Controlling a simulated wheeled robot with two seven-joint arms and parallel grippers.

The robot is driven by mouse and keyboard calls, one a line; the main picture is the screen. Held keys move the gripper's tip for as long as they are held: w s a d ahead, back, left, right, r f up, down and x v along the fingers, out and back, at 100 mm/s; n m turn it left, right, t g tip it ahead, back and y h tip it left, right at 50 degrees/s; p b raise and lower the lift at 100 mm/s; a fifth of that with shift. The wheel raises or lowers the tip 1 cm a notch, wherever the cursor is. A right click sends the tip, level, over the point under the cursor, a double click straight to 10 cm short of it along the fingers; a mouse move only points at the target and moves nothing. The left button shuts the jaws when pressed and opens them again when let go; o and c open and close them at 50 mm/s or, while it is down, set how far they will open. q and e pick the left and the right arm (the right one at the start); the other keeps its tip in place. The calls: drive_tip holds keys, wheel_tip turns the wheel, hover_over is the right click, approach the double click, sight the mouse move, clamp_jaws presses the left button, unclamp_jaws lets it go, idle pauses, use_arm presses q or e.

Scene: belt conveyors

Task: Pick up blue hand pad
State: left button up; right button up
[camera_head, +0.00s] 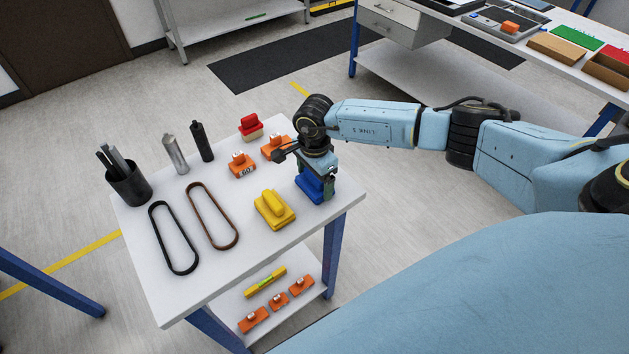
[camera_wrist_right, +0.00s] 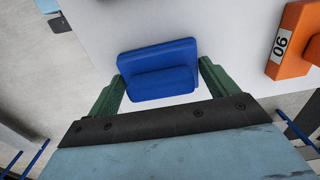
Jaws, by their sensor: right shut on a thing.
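The blue hand pad (camera_head: 308,187) is at the right edge of the white table (camera_head: 160,285). My right gripper (camera_head: 317,182) comes down over it from above and is shut on it. In the right wrist view the blue pad (camera_wrist_right: 158,58) sits between the two green fingers, its raised grip toward the palm. I cannot tell whether the pad touches the table or hangs just above it. My left gripper is not in view.
A yellow hand pad (camera_head: 273,211) lies left of the blue one. Orange blocks (camera_head: 241,166) and a red pad (camera_head: 250,125) are behind. A lower shelf holds orange pieces.

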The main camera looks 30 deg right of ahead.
wheel_tip(320, 180, up, 10)
idle(0.5)
